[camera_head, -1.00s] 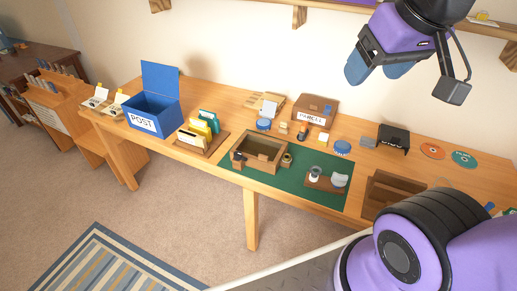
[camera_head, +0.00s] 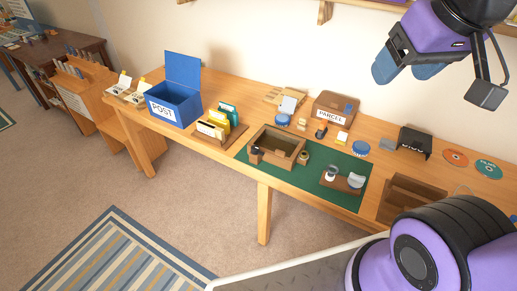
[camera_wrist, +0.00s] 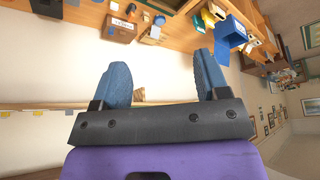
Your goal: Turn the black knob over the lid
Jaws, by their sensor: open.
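My gripper (camera_head: 402,70) is raised at the upper right of the head view, high above the workbench and empty. Its two blue fingers stand wide apart in the wrist view (camera_wrist: 163,75). A brown wooden box (camera_head: 290,139) sits on the green mat (camera_head: 318,176), well below and left of my gripper. A small black part (camera_head: 256,151), which may be the knob, shows at the box's front left. A small round brass-coloured part (camera_head: 304,156) is at its right. I cannot tell which part is the lid, or how the knob is turned.
A blue POST box (camera_head: 175,105) with its flap up and a file rack (camera_head: 220,128) stand to the left. A PARCEL box (camera_head: 335,108) is behind the mat. A wooden stand (camera_head: 343,182) with small items is right of the box. A wooden tray (camera_head: 410,197) lies farther right.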

